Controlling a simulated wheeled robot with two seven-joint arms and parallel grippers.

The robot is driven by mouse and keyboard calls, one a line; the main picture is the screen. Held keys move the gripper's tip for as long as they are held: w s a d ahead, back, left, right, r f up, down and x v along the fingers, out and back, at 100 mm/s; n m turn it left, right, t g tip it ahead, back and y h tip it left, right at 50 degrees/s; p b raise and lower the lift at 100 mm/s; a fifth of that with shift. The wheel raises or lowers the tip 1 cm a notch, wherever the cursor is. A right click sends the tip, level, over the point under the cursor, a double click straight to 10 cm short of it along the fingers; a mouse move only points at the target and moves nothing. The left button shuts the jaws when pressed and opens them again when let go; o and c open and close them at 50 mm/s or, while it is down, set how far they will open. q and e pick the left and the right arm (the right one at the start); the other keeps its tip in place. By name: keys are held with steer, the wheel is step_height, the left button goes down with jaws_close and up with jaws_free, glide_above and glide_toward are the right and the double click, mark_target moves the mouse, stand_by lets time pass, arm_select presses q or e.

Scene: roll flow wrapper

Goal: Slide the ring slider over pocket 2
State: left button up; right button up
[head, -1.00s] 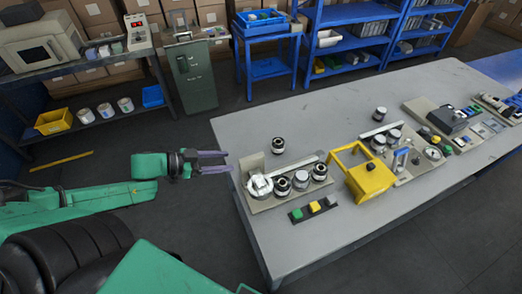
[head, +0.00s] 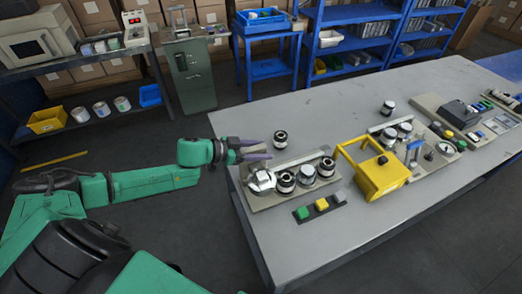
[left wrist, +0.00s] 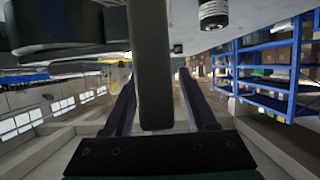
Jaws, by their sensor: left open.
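A beige fixture (head: 256,203) stands on the near left part of the grey table, with a rail (head: 301,160) along its back. A white and silver piece (head: 262,181), which looks like the ring slider, sits at its left end. Black-and-silver round parts (head: 285,181) stand in a row to its right; I cannot read pocket numbers. My left gripper (head: 262,150) is open at the fixture's back left, above the table. In the left wrist view its fingers (left wrist: 157,100) lie either side of a grey bar (left wrist: 151,60); contact is unclear. My right gripper is out of view.
A loose black-and-silver roll (head: 280,139) stands behind the fixture, close to my left fingertips. A button strip (head: 321,205) lies in front. A yellow frame (head: 375,175) and another station are to the right. The table's front right is clear.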

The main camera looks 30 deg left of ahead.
arm_select(q)
steer(key=shift+d, duration=0.15)
jaws_close()
stand_by(1.4)
